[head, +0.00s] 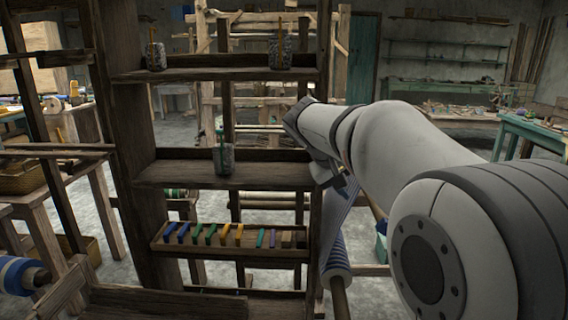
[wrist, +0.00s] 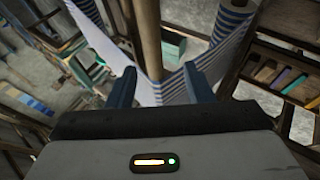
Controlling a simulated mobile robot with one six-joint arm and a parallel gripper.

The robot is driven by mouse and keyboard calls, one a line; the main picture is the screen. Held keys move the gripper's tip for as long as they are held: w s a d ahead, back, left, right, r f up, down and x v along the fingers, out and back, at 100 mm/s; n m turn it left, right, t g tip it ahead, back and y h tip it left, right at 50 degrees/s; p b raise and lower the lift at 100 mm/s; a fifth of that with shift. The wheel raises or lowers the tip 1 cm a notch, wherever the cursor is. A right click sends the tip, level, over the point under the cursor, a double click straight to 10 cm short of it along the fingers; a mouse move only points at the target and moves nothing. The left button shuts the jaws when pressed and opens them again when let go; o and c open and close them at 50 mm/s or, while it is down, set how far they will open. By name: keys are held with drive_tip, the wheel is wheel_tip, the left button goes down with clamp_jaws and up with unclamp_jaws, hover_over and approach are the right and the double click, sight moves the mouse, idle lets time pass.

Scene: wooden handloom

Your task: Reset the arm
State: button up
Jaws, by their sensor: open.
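In the head view my arm reaches in from the right, and my gripper (head: 338,182) is partly hidden beside the shelf's right post. The striped cloth (head: 335,255) also shows there, below the gripper.
A striped roll (head: 20,275) is at lower left. A green-topped table (head: 535,130) stands at right. Grey floor shows between the frames.

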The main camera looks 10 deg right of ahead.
drive_tip(key=s+a+f+y+p, duration=0.1)
drive_tip(key=s+a+y+p, duration=0.1)
drive_tip(key=s, duration=0.5)
drive_tip(key=s+a+f+y+p, duration=0.2)
drive_tip(key=s+a+p, duration=0.3)
drive_tip(key=s, duration=0.3)
drive_tip(key=s+a+f+y+p, duration=0.2)
drive_tip(key=s+p, duration=0.3)
drive_tip(key=s, duration=0.3)
drive_tip(key=shift+a+f+n+g+y, duration=0.3)
drive_tip(key=shift+a+n+y, duration=0.1)
drive_tip(key=shift+a+y, duration=0.35)
drive_tip(key=shift+d, duration=0.1)
